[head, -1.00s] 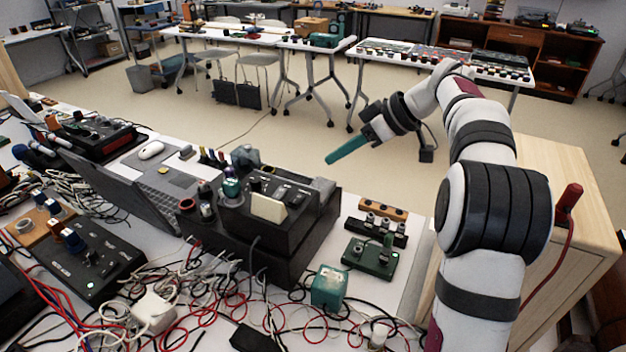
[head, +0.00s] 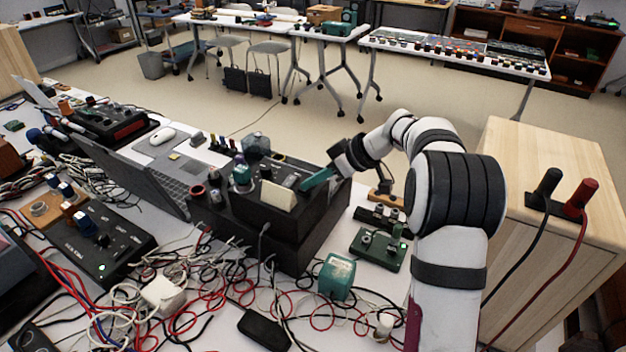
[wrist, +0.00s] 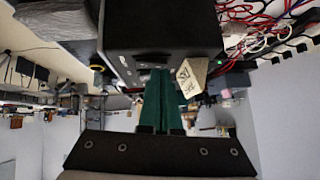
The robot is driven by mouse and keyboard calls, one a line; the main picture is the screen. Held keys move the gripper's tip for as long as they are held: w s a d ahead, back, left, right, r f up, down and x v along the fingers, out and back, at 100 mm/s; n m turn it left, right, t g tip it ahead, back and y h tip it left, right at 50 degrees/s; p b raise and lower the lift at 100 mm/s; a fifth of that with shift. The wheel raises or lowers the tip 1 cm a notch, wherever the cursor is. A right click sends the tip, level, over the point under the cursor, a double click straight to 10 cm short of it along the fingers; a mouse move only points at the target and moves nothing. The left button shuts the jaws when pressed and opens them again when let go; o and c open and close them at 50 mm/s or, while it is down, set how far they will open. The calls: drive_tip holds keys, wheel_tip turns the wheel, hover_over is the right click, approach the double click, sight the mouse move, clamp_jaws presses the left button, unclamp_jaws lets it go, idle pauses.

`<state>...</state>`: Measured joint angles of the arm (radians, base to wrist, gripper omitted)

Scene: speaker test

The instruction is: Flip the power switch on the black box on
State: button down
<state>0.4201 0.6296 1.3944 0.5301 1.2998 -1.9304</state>
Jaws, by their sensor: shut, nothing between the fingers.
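The large black box (head: 270,233) stands on the crowded table in the middle of the head view. Small controls sit on its top panel, and a cream block (head: 279,196) is at its front upper edge. My gripper (head: 304,187) has teal fingers, shut and empty, with the tips at the box's right upper side. In the wrist view my gripper (wrist: 160,72) points at the box (wrist: 160,30), close to its panel, beside the cream block (wrist: 191,76). I cannot tell whether the tips touch it. The power switch cannot be made out for certain.
Another black box (head: 95,243) with a lit green dot lies at left. A laptop (head: 140,180) stands behind tangled cables. A green circuit block (head: 378,248) and a teal block (head: 336,276) are right of the large box. A wooden cabinet (head: 555,190) stands beside my arm.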

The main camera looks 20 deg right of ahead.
drive_tip(key=shift+s+a+f+t, duration=0.1)
drive_tip(key=shift+f+t, duration=0.2)
drive_tip(key=shift+f, duration=0.05)
idle(0.3)
drive_tip(key=shift+w+d+r, duration=0.2)
drive_tip(key=shift+w+d, duration=0.35)
drive_tip(key=shift+w, duration=0.05)
drive_tip(key=r, duration=0.3)
drive_tip(key=shift+w+d+r+h, duration=0.2)
drive_tip(key=shift+r+h, duration=0.1)
drive_tip(key=v, duration=1)
drive_tip(key=shift+w+d, duration=0.15)
drive_tip(key=shift+d, duration=0.1)
